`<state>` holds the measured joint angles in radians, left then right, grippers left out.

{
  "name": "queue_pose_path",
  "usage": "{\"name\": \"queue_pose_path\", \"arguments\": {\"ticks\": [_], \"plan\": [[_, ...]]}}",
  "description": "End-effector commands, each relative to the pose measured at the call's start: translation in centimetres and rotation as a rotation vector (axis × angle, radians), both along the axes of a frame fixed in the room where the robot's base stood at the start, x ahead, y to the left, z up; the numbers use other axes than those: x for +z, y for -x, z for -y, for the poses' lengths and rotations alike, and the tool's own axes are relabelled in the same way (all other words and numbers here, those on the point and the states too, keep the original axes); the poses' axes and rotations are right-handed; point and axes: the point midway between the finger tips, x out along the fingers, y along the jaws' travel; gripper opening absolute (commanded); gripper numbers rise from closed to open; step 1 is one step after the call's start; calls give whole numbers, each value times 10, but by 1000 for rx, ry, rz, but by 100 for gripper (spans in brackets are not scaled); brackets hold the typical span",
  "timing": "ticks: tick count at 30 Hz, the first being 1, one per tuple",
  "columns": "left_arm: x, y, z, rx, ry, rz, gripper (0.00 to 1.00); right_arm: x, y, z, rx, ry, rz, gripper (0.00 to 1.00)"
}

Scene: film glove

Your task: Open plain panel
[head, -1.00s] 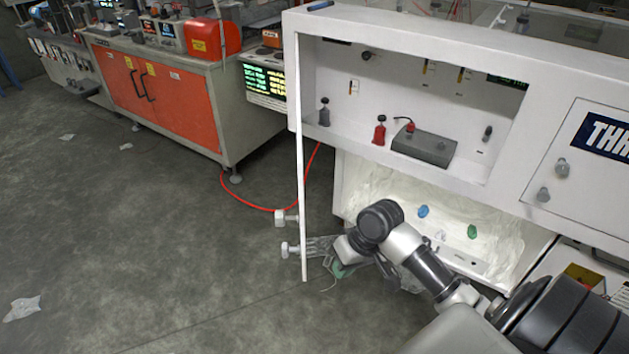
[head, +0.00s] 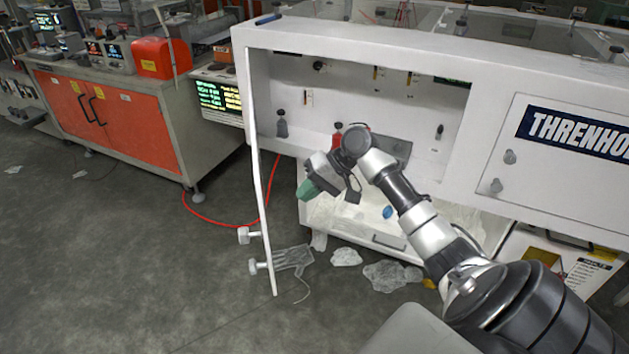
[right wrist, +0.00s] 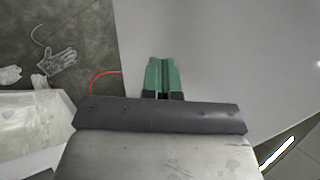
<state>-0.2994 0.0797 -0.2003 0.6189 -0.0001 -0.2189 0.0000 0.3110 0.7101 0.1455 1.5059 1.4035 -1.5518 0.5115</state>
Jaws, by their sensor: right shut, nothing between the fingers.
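The plain panel (head: 258,170) is a white door hinged at the left side of the white cabinet's opening. It stands swung out, seen nearly edge-on, with two knobs (head: 251,266) on its left, outer face. My right gripper (head: 306,191) is to the right of the panel, on its inner side, in front of the opening. Its green fingers are shut and empty. In the right wrist view the fingers (right wrist: 163,74) show against a broad pale surface (right wrist: 225,55) that looks like the panel; I cannot tell whether they touch it. My left gripper is not in view.
A lettered panel (head: 560,160) at right is closed. A white tray is below. A clear glove (head: 292,258) and crumpled film lie on the floor. An orange-doored bench (head: 110,110) stands at left.

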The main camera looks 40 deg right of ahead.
Motion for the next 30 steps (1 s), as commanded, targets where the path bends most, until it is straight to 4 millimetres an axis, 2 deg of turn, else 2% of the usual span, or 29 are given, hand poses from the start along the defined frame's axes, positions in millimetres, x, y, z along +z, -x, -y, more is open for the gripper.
{"name": "queue_pose_path", "arguments": {"ticks": [6,13,30], "plan": [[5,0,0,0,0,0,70,-30,-18,-31,2,-3,-1,0],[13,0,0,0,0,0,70,-28,-33,-56,1,-1,1,0],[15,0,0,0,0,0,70,-29,-38,-65,-3,2,1,0]]}}
